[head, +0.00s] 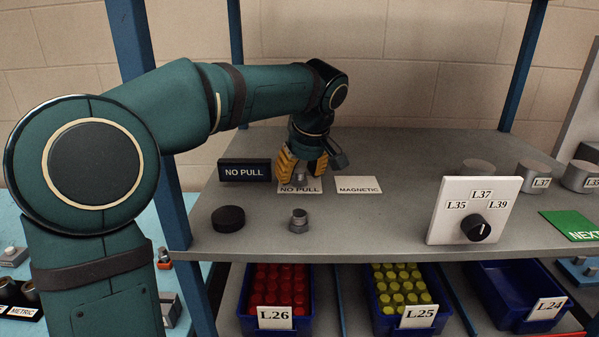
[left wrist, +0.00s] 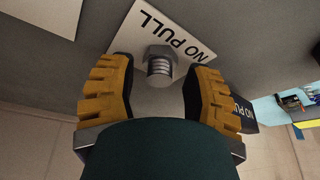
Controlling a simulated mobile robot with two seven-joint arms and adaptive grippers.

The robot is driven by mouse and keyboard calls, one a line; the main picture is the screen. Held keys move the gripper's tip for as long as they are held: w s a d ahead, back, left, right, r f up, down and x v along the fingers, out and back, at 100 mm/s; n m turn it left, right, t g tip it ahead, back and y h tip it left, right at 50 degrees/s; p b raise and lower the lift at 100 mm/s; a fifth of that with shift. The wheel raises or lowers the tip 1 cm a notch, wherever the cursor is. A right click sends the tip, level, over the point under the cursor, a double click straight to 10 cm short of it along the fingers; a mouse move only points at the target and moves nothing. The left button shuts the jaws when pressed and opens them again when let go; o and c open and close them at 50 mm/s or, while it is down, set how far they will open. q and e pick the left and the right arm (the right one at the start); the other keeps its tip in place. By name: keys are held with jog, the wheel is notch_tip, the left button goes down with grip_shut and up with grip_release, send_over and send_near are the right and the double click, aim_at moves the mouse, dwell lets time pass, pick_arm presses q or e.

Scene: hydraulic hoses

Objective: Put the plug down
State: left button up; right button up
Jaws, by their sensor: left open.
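A metal threaded plug (head: 301,177) stands on the white NO PULL card (head: 299,189) on the grey shelf. In the left wrist view the plug (left wrist: 160,66) stands between my fingers, on the NO PULL card (left wrist: 133,44), with gaps on both sides. My left gripper (head: 303,170) has yellow fingers, open and lowered around the plug. It also shows in the left wrist view (left wrist: 158,85). A second metal plug (head: 299,221) stands nearer the shelf's front edge. My right gripper is not in view.
A black NO PULL block (head: 245,170) and a black disc (head: 228,218) are left of the gripper. A MAGNETIC card (head: 359,185) lies to its right. A dial panel (head: 473,210) stands further right. Bins of red (head: 276,317) and yellow (head: 406,315) caps are below.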

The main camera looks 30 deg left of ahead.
pick_arm(q)
jog(key=p+v, duration=0.2)
jog(key=v, duration=0.9)
jog(key=shift+r, duration=0.3)
jog(key=shift+s+d, duration=0.1)
